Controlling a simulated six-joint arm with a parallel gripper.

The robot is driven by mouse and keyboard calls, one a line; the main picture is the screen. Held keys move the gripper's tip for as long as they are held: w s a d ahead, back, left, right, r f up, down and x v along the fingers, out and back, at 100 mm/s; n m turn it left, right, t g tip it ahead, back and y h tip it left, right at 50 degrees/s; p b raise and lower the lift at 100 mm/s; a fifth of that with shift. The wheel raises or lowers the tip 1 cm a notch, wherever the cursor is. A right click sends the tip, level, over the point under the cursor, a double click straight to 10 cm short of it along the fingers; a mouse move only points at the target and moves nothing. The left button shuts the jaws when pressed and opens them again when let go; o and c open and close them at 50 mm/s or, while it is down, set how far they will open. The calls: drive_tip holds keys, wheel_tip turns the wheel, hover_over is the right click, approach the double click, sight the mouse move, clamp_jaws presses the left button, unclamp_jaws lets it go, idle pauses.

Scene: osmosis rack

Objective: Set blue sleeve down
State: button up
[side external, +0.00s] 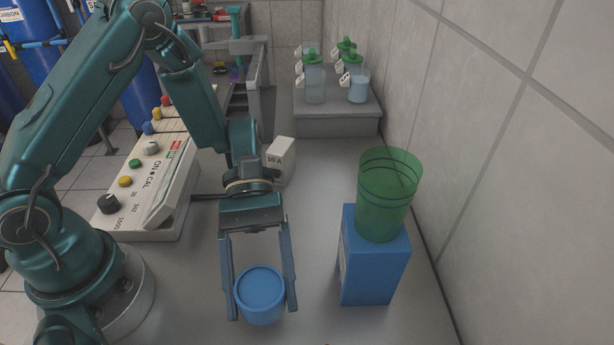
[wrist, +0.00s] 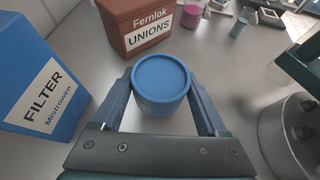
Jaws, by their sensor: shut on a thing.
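The blue sleeve (side external: 261,291) is a short, upright round cylinder with a blue top in the side external view, near the front edge of the picture. It also shows in the wrist view (wrist: 160,80), with part of a pale label on its left side. My gripper (side external: 261,308) points down and is shut on the sleeve, one finger on each side. I cannot tell whether the sleeve's base touches the grey bench.
A blue FILTER box (side external: 370,274) with a green transparent cylinder (side external: 387,205) on top stands right of my gripper. A brown UNIONS box (wrist: 146,22) is close to the sleeve. A control panel (side external: 150,190) is at left. Green-topped jars (side external: 314,82) stand on a step behind.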

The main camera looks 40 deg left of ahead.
sight(263, 304)
drive_tip(key=shift+f, duration=1.75)
drive_tip(key=shift+f, duration=0.1)
drive_tip(key=o, duration=1.3)
